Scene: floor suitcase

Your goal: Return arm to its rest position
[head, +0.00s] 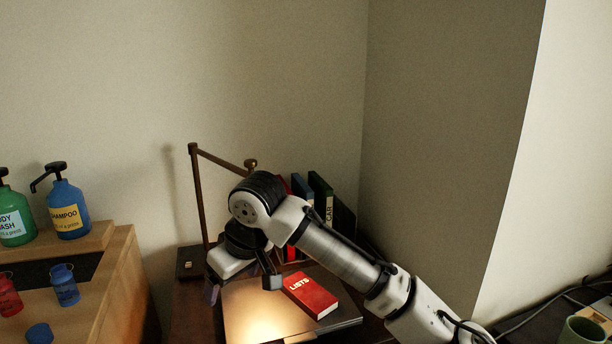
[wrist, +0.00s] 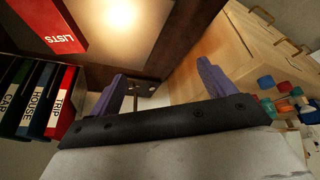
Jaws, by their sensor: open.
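My gripper (wrist: 164,86) shows in the wrist view with its two purple fingers apart and nothing between them. In the head view my arm reaches in from the lower right, and the gripper hangs over the left part of the dark desk, partly hidden by its own wrist. A red book marked LISTS (head: 311,293) lies on a lit flat panel (head: 262,312), just right of the gripper and apart from it. The book also shows at the top left of the wrist view (wrist: 50,22).
Upright binders (head: 320,196) stand behind my arm near the wall corner. A thin lamp (head: 197,190) rises behind the gripper. A wooden unit (head: 120,270) with a shampoo bottle (head: 68,212) and a body wash bottle (head: 14,215) stands left. A green cup (head: 583,332) is lower right.

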